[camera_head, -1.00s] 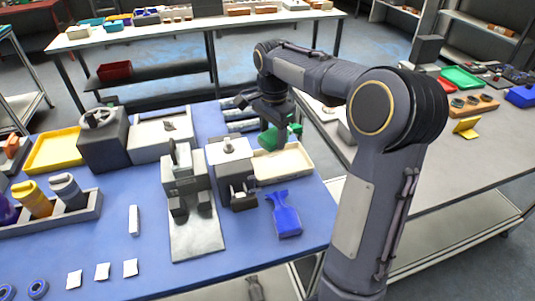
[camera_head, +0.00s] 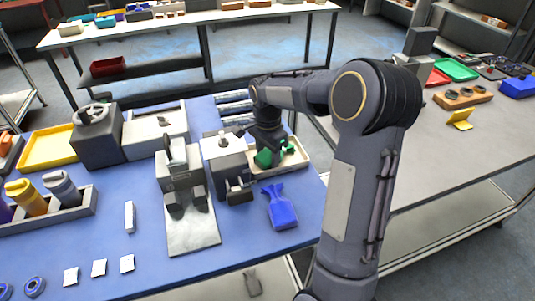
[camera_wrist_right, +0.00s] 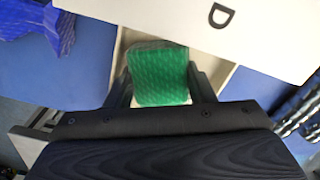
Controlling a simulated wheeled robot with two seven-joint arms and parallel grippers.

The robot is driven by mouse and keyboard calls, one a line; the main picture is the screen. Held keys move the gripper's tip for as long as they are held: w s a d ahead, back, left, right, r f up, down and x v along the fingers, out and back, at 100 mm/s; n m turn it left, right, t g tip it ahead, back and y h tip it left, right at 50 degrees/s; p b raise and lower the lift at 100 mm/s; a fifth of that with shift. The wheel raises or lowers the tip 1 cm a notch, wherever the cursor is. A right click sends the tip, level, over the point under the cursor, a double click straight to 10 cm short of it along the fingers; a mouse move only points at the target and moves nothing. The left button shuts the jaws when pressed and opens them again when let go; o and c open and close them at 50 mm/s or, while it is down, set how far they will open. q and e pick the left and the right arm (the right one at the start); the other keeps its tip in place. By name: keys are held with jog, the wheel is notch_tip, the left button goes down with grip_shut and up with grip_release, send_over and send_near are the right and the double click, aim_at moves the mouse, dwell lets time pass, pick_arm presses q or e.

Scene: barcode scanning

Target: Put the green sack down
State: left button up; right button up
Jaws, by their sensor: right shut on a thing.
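The green sack (camera_head: 268,154) is in my right gripper (camera_head: 266,146), over the cream tray (camera_head: 296,161) on the blue table. In the right wrist view the green sack (camera_wrist_right: 158,76) sits between the two dark fingers of the right gripper (camera_wrist_right: 160,88), which are shut on it. The tray's inside (camera_wrist_right: 122,62) shows around and below the sack there. I cannot tell whether the sack touches the tray floor. My left gripper is not in view.
A blue sack (camera_head: 281,207) lies on the table in front of the tray. A grey and white machine (camera_head: 222,150) stands just left of the tray. A scanner stand (camera_head: 190,225) is further left. A grey table (camera_head: 430,165) is to the right.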

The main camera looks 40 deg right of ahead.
aim_at(267, 155)
jog(key=shift+f, duration=0.2)
jog(key=o, duration=0.9)
jog(key=shift+r, duration=0.1)
notch_tip(267, 155, up, 12)
jog(key=s+a+r+n+t+y, duration=0.1)
jog(key=s+a+n+t, duration=0.1)
jog(key=s+a+n, duration=0.3)
jog(key=s+a+n+t+y, duration=0.1)
jog(key=s+a+n, duration=0.2)
jog(key=s, duration=0.5)
jog(key=s+a+f+n+t+y, duration=0.1)
jog(key=s+a+f+n+t, duration=0.1)
jog(key=s+a+f+n, duration=0.4)
jog(key=s+a+n, duration=0.1)
jog(key=s, duration=0.3)
jog(key=shift+a+t+y+p, duration=0.3)
jog(key=shift+a+y+p, duration=0.05)
jog(key=shift+a+y, duration=0.05)
